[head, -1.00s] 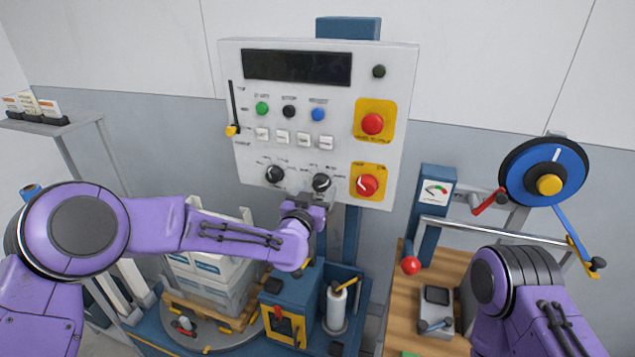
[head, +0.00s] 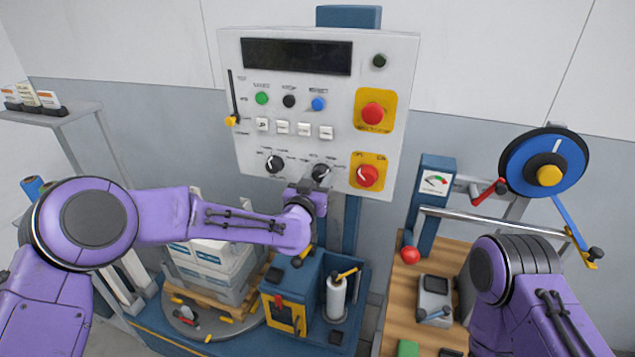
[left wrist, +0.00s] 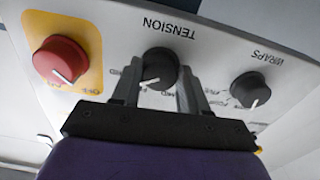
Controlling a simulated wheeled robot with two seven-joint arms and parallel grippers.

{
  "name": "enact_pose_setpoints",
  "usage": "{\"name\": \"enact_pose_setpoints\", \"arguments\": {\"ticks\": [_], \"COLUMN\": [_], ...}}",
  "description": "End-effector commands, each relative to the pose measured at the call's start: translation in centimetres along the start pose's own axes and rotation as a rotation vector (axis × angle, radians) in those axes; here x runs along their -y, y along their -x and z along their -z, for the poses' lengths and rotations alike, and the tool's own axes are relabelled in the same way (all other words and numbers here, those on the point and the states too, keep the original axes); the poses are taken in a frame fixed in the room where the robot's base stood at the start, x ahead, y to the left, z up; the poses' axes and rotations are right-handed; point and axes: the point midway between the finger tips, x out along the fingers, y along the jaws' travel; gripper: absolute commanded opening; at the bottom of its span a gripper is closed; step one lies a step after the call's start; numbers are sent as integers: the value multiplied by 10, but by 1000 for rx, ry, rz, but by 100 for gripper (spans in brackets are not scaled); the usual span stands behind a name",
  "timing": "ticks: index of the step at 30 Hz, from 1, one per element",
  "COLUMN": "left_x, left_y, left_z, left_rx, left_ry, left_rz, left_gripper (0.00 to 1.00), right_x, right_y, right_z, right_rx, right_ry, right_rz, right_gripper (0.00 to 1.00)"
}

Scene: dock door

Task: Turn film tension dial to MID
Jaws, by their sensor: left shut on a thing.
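The black film tension dial (head: 321,172) is the right one of two dials low on the white control panel (head: 245,120). It also shows in the left wrist view (left wrist: 159,68) under the upside-down word TENSION, its white pointer line slanting down and left there. My left gripper (head: 312,188) is at this dial. In the left wrist view its fingers (left wrist: 158,88) stand on both sides of the knob and are shut on it. The small setting labels are partly hidden by the fingers, so the exact setting is hard to read. My right arm shows at lower right; its gripper is out of view.
The WRAPS dial (head: 274,164) sits left of the tension dial, close to my left fingers. A red knob on a yellow plate (head: 367,176) is close on the right. Below stand stacked boxes (head: 212,262) and a blue machine with a film roll (head: 336,298).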

Motion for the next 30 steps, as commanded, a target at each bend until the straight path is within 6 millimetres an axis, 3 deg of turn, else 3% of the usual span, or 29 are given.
{"name": "enact_pose_setpoints", "arguments": {"ticks": [30], "left_x": [-1], "left_y": [0], "left_z": [-3], "left_rx": [-2], "left_ry": [896], "left_rz": [0], "left_gripper": [13], "right_x": [7], "right_y": [-77], "right_z": [-32], "right_rx": [0], "right_ry": [0], "right_rz": [0], "right_gripper": [43]}}
